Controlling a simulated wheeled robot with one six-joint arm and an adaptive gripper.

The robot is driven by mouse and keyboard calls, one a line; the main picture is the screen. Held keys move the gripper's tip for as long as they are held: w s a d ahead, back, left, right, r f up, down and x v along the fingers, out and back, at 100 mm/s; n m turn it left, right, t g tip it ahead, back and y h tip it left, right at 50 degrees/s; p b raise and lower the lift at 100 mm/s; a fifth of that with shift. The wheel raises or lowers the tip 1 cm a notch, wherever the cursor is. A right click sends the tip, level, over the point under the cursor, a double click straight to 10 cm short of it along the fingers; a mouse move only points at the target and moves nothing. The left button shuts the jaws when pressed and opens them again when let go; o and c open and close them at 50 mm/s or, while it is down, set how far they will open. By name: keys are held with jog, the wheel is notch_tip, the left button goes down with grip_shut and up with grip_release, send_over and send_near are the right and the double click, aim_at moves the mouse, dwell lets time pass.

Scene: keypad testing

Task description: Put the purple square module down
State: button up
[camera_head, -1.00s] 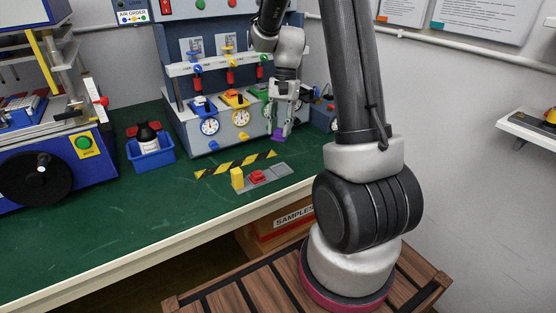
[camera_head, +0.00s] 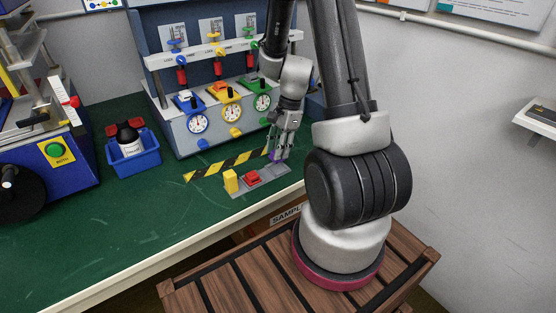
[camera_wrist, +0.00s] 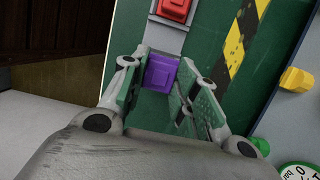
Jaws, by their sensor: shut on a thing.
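The purple square module (camera_wrist: 160,74) is between the fingertips of my gripper (camera_wrist: 158,82) in the wrist view. My gripper is shut on it. In the head view only a small patch of the module (camera_head: 274,156) shows below my gripper (camera_head: 278,150); the fingers hide the rest. The module is over or on the right end of the grey plate (camera_head: 262,185). I cannot tell whether it touches the plate. The plate also holds a red module (camera_head: 252,176) in the middle and a yellow block (camera_head: 231,181) at the left.
A black and yellow striped strip (camera_head: 225,163) lies behind the plate. The blue-grey panel (camera_head: 180,141) with gauges and knobs stands further back. A blue bin (camera_head: 142,161) holding a bottle is to the left. The green tabletop (camera_head: 100,230) is clear at front left.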

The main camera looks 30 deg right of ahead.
jog(key=shift+f, duration=2.15)
jog(key=shift+f, duration=0.1)
jog(key=o, duration=1)
jog(key=shift+c, duration=0.2)
jog(key=v, duration=1.2)
jog(key=s+a+r+n+t+h, duration=0.1)
jog(key=s+a+r+n, duration=0.1)
jog(key=s+r+n, duration=0.3)
jog(key=a+r+n+t+h, duration=0.1)
jog(key=a+r+n, duration=0.15)
jog(key=r, duration=0.55)
jog(key=s+a+r+n+t+h, duration=0.1)
jog(key=s+r+n+t, duration=0.1)
jog(key=s+r+n, duration=0.6)
jog(key=shift+s+a+n, duration=0.4)
jog(key=shift+s+n, duration=0.65)
jog(key=shift+s, duration=0.85)
